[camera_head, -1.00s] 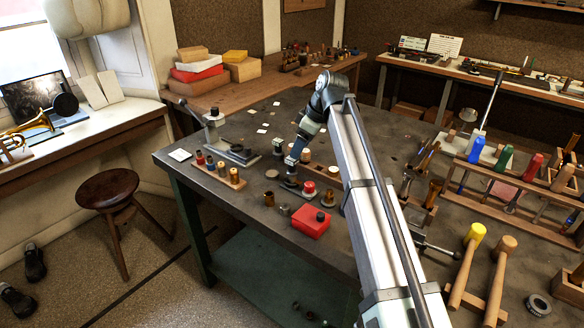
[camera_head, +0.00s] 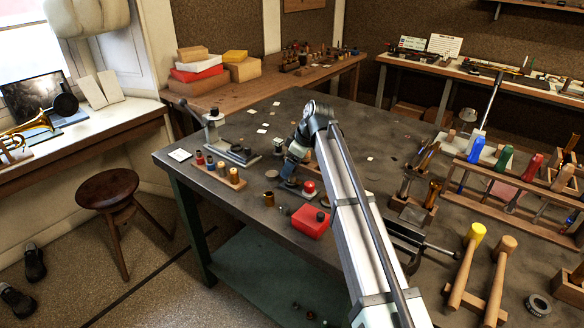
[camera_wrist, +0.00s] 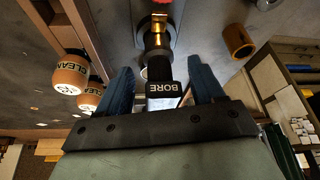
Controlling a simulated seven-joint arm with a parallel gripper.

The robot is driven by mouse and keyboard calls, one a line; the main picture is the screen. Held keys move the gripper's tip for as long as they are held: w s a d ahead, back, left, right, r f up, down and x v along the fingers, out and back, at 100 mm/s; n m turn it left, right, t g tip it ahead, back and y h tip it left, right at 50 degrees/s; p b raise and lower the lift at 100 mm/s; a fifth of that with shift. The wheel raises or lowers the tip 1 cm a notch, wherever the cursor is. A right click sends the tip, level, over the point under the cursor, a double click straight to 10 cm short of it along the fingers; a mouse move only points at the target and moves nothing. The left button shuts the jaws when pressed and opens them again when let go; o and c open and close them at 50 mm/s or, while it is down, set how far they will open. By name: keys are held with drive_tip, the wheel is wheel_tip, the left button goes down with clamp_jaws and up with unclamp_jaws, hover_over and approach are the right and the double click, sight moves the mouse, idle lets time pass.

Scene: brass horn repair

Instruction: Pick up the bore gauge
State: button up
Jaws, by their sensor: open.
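In the wrist view, the bore gauge (camera_wrist: 157,42) has a black and brass body with a black band marked "BORE" and a pale end. My gripper (camera_wrist: 160,66) is open, with one blue finger on each side of the gauge's labelled end. A gap shows between each finger and the gauge, so the gauge is not gripped. In the head view, my gripper (camera_head: 291,174) is low over the dark bench, left of a red-topped piece. There my gripper and wrist seem to hide the gauge.
A wooden rack (camera_head: 219,176) of small bottles stands left of my gripper; its "CLEAN" bottles (camera_wrist: 70,75) show in the wrist view. A red box (camera_head: 310,222) lies in front. A brass ring (camera_wrist: 238,41) is right of the gauge. The bench (camera_head: 262,222) has bare patches between.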

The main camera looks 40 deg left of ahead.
clamp_jaws()
idle(0.6)
drive_tip(key=shift+r, duration=0.15)
wheel_tip(320, 180, up, 9)
drive_tip(key=shift+w+f, duration=0.1)
drive_tip(key=shift+f, duration=0.1)
drive_tip(key=shift+w+r, duration=0.2)
drive_tip(key=shift+r, duration=0.05)
drive_tip(key=w+d+f, duration=0.3)
drive_tip(key=w, duration=0.6)
drive_tip(key=shift+w+d, duration=0.2)
drive_tip(key=shift+d, duration=0.1)
